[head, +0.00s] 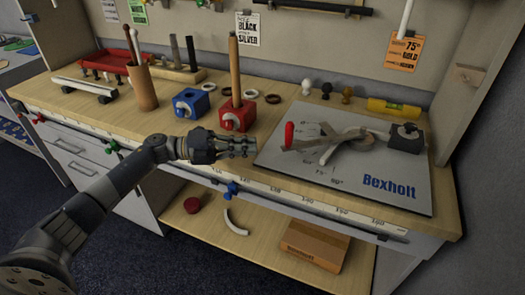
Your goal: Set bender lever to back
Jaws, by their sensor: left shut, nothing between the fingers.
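The bender (345,145) lies on a grey plate marked Bexholt (395,189) at the right of the workbench. Its lever has a red handle tip (289,134) that stands at the left side of the plate, and grey metal arms run from there toward the dark block (406,137) at the right. My left gripper (250,147) is shut and empty. It is over the bench's front part, just left of the plate and apart from the red handle tip. My right gripper is not in view.
A red block (239,115) with an upright wooden rod and a blue block (191,103) stand behind my left gripper. A yellow level (394,108) lies behind the plate.

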